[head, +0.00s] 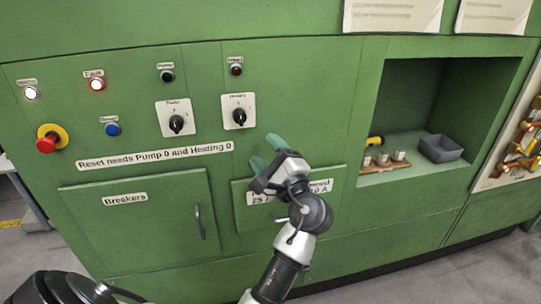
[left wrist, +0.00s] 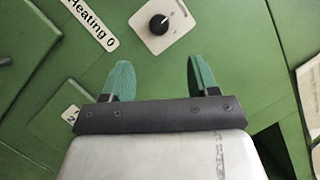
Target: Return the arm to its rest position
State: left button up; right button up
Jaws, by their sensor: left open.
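My left gripper (head: 266,153) is in front of the green extruder panel, below the right-hand rotary knob (head: 240,116). Its two green fingers are apart with nothing between them. In the left wrist view the open gripper (left wrist: 160,80) faces the green panel, and a rotary knob (left wrist: 159,25) on a white plate lies beyond the fingertips. My left arm (head: 281,272) reaches up from the bottom middle of the head view. It hides part of a white label (head: 258,197) on a panel door. My right gripper is not in view.
The panel holds a red emergency button (head: 46,144), a lit red lamp (head: 97,85), a blue button (head: 112,129) and a breaker door (head: 140,225) with a handle. At right, a recess holds a grey bin (head: 440,148) and a wooden block (head: 384,164). Grey floor shows below.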

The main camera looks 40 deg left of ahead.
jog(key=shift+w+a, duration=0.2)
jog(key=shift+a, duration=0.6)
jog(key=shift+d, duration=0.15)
